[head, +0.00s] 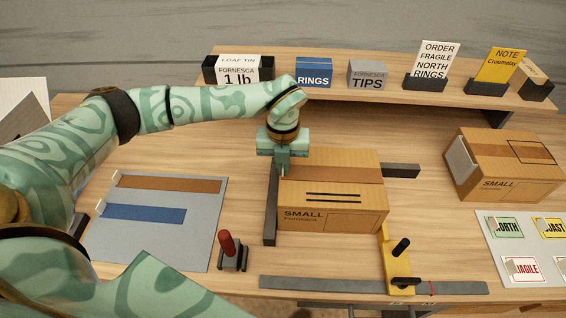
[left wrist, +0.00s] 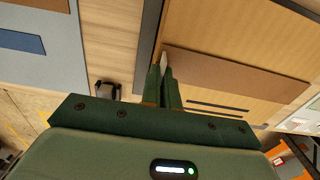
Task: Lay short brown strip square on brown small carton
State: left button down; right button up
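The small carton (head: 333,212) stands closed on the table, with printed lines on its top. The short brown strip (head: 335,172) lies across the carton's top, roughly parallel to its back edge; it also shows in the left wrist view (left wrist: 230,78). My left gripper (head: 283,172) is at the carton's left edge, at the strip's left end. Its fingers (left wrist: 163,72) are nearly together, with a small white tab at their tips. The fingers hide part of that end, and I cannot tell whether the whole strip lies flat. My right gripper is out of view.
Dark bars (head: 270,212) flank the carton's left and back. A yellow stop (head: 399,275) stands at its front right. A grey mat (head: 150,245) holds a longer brown strip and a blue strip. A red-handled tool (head: 228,250) stands beside it. Another carton (head: 508,180) is at right.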

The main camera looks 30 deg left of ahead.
pick_arm(q)
jog(key=shift+f, duration=0.1)
jog(key=c, duration=1.6)
grip_release()
notch_tip(320, 180, up, 16)
jog(key=shift+r+p, duration=0.15)
jog(key=shift+p, duration=0.35)
